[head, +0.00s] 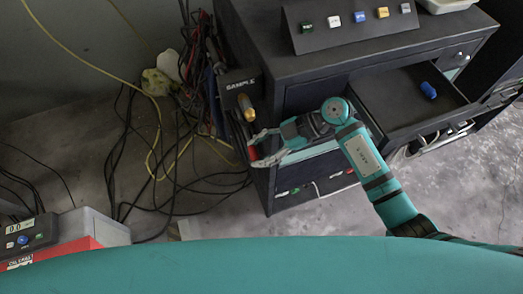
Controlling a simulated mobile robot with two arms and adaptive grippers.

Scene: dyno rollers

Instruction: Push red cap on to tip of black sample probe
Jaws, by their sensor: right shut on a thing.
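A small red piece, which looks like the red cap (253,153), sits between the fingers of my right gripper (256,150). The gripper is shut on it and points left, at the left front corner of the dark cabinet. Just above is a black holder marked SAMPLE (239,84) on the cabinet's side. A gold-coloured tip (247,108) points down from it, apart from the red piece in the picture. I cannot tell whether this is the black sample probe's tip; no black probe body shows clearly. My left gripper is not in view.
The dark cabinet (265,52) has an open drawer (390,108) with a blue object (429,90) in it, beside my right arm. Cables (165,165) hang and lie at the left. A red-and-grey device (85,235) stands lower left.

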